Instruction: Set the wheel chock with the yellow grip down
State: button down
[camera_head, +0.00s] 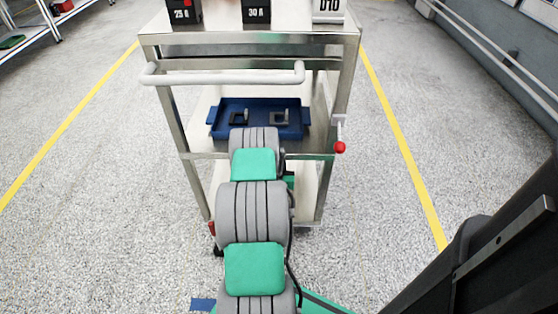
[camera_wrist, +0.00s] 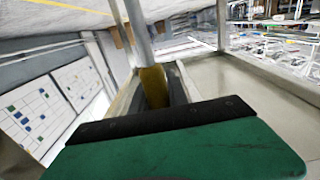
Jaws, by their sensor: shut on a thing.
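In the wrist view a yellow piece (camera_wrist: 153,88), which looks like the grip of the wheel chock, stands just beyond the black edge of my gripper (camera_wrist: 155,118). My gripper's green and black part fills the foreground and covers the lower end of the yellow piece. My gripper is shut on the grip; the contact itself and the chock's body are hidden. In the head view my grey and green arm reaches down to the cart's lower part and hides my gripper and the chock.
A metal cart (camera_head: 250,38) stands ahead, with breakers marked 25 A (camera_head: 183,14) and 30 A (camera_head: 256,12) on top. A blue tray (camera_head: 222,128) lies on its shelf. A red knob (camera_head: 340,147) sticks out at its right. Speckled floor (camera_head: 100,180) is clear on both sides.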

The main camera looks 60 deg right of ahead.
jog(key=shift+w+d+f+b, duration=0.1)
jog(key=shift+d+f+b, duration=0.2)
jog(key=shift+f, duration=0.3)
jog(key=shift+w+d+f+b, duration=0.15)
jog(key=shift+f+b, duration=0.2)
jog(key=shift+f, duration=0.3)
jog(key=shift+w+d+f+b, duration=0.1)
jog(key=shift+d+f+b, duration=0.2)
jog(key=shift+f, duration=0.3)
jog(key=c, duration=1.3)
grip_release()
jog(key=shift+a, duration=0.1)
jog(key=b+v, duration=0.1)
jog(key=v, duration=1.1)
jog(key=shift+r, duration=0.1)
